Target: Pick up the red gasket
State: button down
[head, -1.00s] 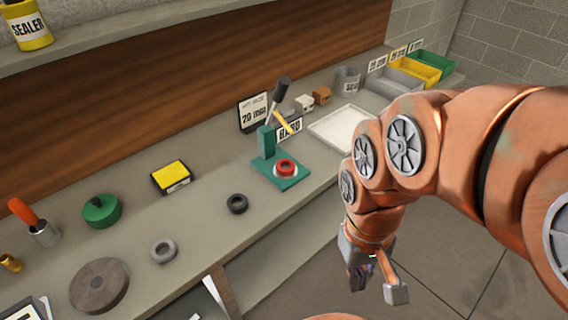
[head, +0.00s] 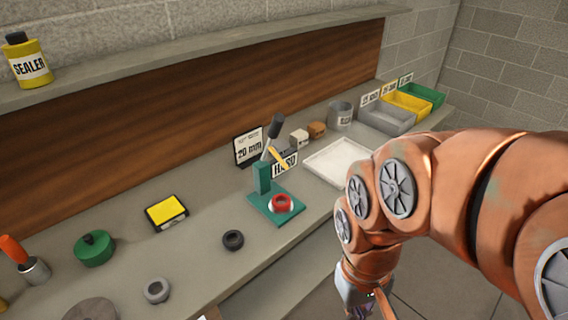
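The red gasket (head: 281,202) is a small ring. It lies on a pale round seat on the base of a green hand press (head: 262,187) on the bench. The press lever rises above and behind the ring. My gripper (head: 368,308) is at the bottom edge of the view, to the right of and lower than the gasket, off the front of the bench. It is partly cut off by the frame, and its fingertips are hidden.
A black ring (head: 233,240) and a grey ring (head: 157,290) lie left of the press. A white tray (head: 340,160) is to its right, with grey, yellow and green bins (head: 425,94) beyond. A sign (head: 249,147) stands behind the press.

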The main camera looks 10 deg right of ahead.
aim_at(282, 196)
jog(key=u, duration=2.6)
jog(key=k, duration=1.05)
jog(key=z, duration=0.4)
